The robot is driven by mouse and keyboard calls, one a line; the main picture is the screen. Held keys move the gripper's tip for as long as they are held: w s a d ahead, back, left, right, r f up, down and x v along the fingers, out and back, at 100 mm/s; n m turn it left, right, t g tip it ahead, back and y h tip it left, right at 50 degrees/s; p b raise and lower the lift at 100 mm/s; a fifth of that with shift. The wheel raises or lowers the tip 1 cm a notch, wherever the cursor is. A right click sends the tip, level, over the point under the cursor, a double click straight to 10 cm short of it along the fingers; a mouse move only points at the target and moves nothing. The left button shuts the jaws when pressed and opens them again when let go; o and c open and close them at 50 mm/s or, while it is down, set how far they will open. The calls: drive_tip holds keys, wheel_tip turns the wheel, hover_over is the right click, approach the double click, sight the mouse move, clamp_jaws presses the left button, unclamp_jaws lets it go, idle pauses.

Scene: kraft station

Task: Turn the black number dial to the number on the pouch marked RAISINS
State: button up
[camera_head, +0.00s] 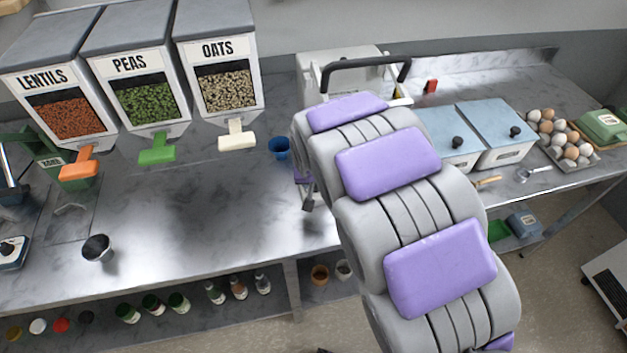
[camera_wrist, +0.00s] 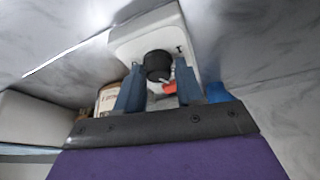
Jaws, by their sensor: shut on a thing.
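The black dial (camera_wrist: 158,66) is on the front of a white device (camera_wrist: 132,40) in the wrist view. My gripper (camera_wrist: 160,72) has its two blue fingers on either side of the dial, shut on it. A small dark mark shows on the device beside the dial, but I cannot read a number. In the head view, the white device (camera_head: 318,62) stands at the back of the counter, partly behind my arm; the dial and my fingers are hidden there. I cannot make out a pouch marked RAISINS in either view.
Dispensers marked LENTILS (camera_head: 62,110), PEAS (camera_head: 146,100) and OATS (camera_head: 226,88) stand at the left. A blue cup (camera_head: 279,148) is near my arm. Blue-lidded bins (camera_head: 494,125) and an egg tray (camera_head: 592,158) are at the right.

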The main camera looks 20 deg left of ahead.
drive_tip(key=shift+d, duration=0.1)
drive_tip(key=shift+c, duration=1.1)
drive_tip(key=shift+r+n+p, duration=0.15)
drive_tip(key=shift+n+p, duration=0.25)
drive_tip(key=shift+p, duration=0.2)
drive_tip(key=n+y+p, duration=0.1)
drive_tip(key=n+p, duration=0.1)
drive_tip(key=p, duration=0.1)
drive_tip(key=shift+r+n+g, duration=0.15)
drive_tip(key=shift+n+g, duration=0.15)
drive_tip(key=shift+f+n+g+y+p, duration=0.15)
drive_tip(key=shift+n+g+y+p, duration=0.2)
drive_tip(key=shift+n+p, duration=0.6)
drive_tip(key=shift+f+n+g+y+p, duration=0.1)
drive_tip(key=shift+n+g+y+p, duration=0.35)
drive_tip(key=shift+n, duration=0.8)
drive_tip(key=shift+d, duration=0.1)
